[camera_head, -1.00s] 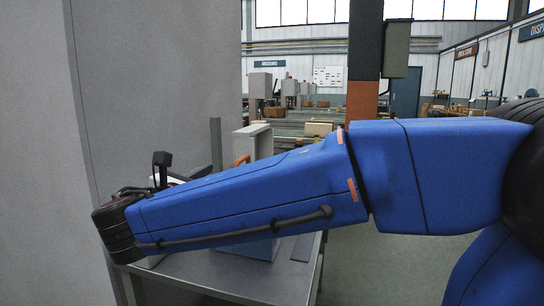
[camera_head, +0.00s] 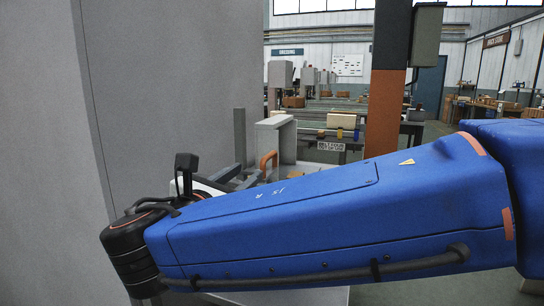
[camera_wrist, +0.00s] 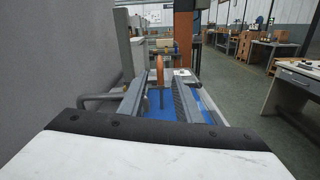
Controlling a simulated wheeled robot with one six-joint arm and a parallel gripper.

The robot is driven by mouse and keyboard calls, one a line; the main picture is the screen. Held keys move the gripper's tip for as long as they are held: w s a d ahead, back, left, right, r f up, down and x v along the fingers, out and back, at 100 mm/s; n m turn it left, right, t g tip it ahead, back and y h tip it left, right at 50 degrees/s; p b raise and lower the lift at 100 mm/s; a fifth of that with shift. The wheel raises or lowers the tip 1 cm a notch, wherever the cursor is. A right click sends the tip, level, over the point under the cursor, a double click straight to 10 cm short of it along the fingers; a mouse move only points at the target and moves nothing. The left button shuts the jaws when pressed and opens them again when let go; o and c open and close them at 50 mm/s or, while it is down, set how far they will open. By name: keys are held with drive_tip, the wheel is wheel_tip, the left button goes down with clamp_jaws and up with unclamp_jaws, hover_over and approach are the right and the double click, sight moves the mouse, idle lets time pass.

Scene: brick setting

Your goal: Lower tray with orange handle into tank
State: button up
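The orange handle (camera_head: 268,163) stands upright beyond the end of my gripper in the head view. In the wrist view the handle (camera_wrist: 160,70) shows nearly edge-on, between the two grey fingers, with a gap on each side. My gripper (camera_wrist: 159,88) is open and empty, pointing at the handle. Its grey fingers (camera_head: 237,178) also show in the head view, partly behind my arm. A blue surface (camera_wrist: 205,105) lies below the fingers; I cannot tell whether it is the tank. The tray under the handle is mostly hidden by my arm.
A grey upright housing (camera_head: 277,138) stands just behind the handle. A large grey wall panel (camera_head: 170,90) closes off the left side. An orange and dark pillar (camera_head: 386,105) stands behind. A workbench (camera_wrist: 300,85) is off to the right, across open floor.

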sight(265, 158)
drive_tip(key=x, duration=1.5)
drive_tip(key=shift+f, duration=0.1)
clamp_jaws()
